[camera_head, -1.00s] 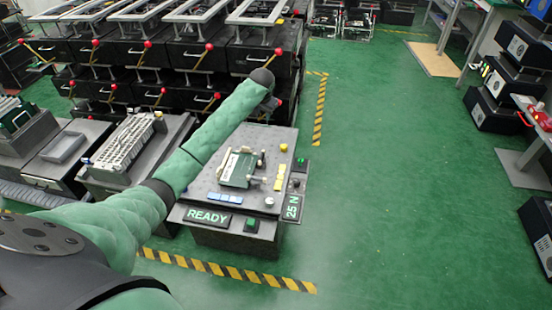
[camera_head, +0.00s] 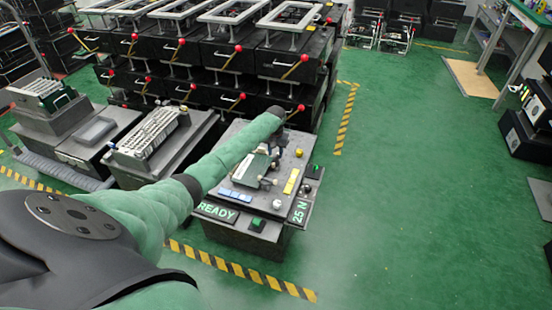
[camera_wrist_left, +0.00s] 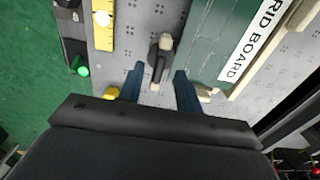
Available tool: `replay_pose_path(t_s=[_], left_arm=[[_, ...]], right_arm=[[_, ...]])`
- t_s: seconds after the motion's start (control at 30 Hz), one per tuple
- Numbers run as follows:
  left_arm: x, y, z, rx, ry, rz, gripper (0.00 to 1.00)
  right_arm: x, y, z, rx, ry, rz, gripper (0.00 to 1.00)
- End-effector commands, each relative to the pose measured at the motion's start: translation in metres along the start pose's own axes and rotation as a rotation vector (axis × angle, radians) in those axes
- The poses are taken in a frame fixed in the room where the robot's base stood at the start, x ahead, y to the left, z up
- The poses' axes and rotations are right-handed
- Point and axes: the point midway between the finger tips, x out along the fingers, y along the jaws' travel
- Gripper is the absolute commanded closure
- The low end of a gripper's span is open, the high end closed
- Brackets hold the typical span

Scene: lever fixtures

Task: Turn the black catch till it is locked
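The black catch (camera_wrist_left: 155,62) with a pale tip stands on the grey perforated plate (camera_wrist_left: 130,35) beside the green board (camera_wrist_left: 215,35) in the left wrist view. My left gripper (camera_wrist_left: 160,75) is open, one blue finger on each side of the catch's near end. I cannot tell whether either finger touches it. The catch is too small to make out surely there. My right gripper is not in view.
The board (camera_head: 252,169) sits on the fixture with pale clamps around it. A yellow strip (camera_head: 291,182), a yellow knob (camera_wrist_left: 112,93) and a green button (camera_wrist_left: 82,70) are close by. A READY sign (camera_head: 217,212) is at the front. Black machines with red-knobbed levers stand behind. Open green floor lies right.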

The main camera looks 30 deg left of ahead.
Motion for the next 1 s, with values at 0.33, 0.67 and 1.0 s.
replay_pose_path(t_s=[0.33, 0.67, 1.0], left_arm=[[0.035, 0.001, 0.0, 0.0, 0.001, 0.0, 0.65], [0.038, 0.0, 0.0, 0.001, 0.001, 0.0, 0.67], [0.038, 0.0, 0.0, 0.002, 0.001, 0.0, 1.0]], right_arm=[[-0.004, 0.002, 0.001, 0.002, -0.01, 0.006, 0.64], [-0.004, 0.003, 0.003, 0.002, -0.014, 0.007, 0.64], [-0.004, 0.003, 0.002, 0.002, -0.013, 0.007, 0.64]])
